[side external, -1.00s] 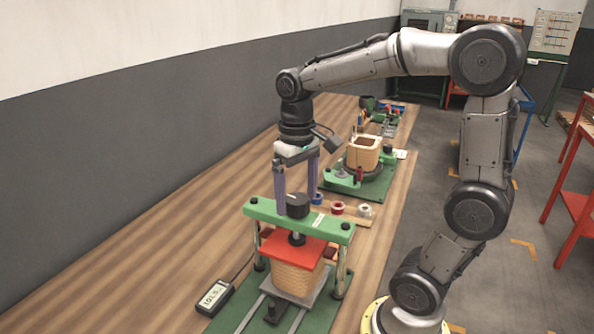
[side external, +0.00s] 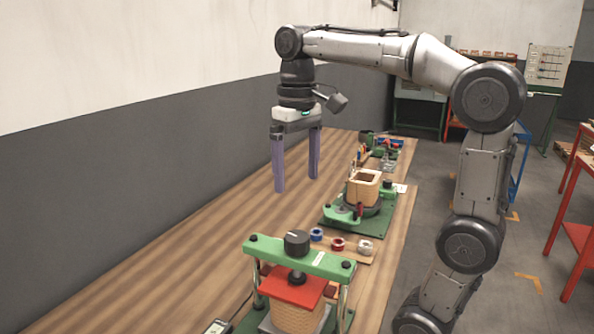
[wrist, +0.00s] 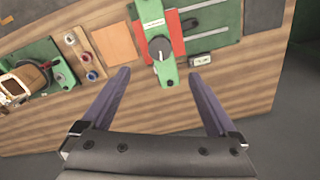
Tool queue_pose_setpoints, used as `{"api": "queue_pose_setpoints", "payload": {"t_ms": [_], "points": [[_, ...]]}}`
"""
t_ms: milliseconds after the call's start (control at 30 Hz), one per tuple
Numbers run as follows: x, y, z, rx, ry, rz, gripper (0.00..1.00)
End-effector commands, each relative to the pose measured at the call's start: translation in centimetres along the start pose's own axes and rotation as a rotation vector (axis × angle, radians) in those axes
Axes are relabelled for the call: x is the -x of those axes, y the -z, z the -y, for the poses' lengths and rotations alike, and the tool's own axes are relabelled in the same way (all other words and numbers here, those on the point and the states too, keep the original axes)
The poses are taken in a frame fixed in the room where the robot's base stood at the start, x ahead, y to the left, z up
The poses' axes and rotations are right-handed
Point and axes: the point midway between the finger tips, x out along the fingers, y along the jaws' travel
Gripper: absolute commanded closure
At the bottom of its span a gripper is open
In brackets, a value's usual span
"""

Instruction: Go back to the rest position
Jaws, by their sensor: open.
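My gripper (side external: 295,185) is open and empty, its two purple fingers pointing down in the air above the wooden bench. In the side view it hangs above and behind the green press (side external: 300,258), clear of its black knob (side external: 296,242). The wrist view shows my gripper (wrist: 157,72) with its fingers spread wide. The press (wrist: 152,30) and its knob (wrist: 159,50) lie below, beyond the fingertips. A red plate (side external: 292,290) sits under the press beam on a wound coil (side external: 297,318).
A green winding stand (side external: 345,215) with a coil (side external: 364,188) is further along the bench (side external: 200,265). Blue, red and white spools (side external: 338,244) sit on a wooden strip between. A display box (side external: 218,327) is at the front. Bench to the left is clear.

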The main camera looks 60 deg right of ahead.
Motion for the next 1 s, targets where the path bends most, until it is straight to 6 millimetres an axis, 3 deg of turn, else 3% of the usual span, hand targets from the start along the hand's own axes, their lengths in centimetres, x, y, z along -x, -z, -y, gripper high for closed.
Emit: {"api": "queue_pose_setpoints", "payload": {"t_ms": [367, 467, 567, 800, 1000], "points": [[0.3, -0.2, 0.3, 0.011, 0.002, -0.012, 0.06], [1.1, -1.6, 0.8, 0.036, 0.006, -0.045, 0.06], [0.8, -4.5, 1.2, 0.077, 0.012, -0.072, 0.06], [-3.8, -10.2, 1.9, 0.208, 0.044, -0.225, 0.06], [-9.2, -12.6, 2.0, 0.304, 0.074, -0.361, 0.06]]}}
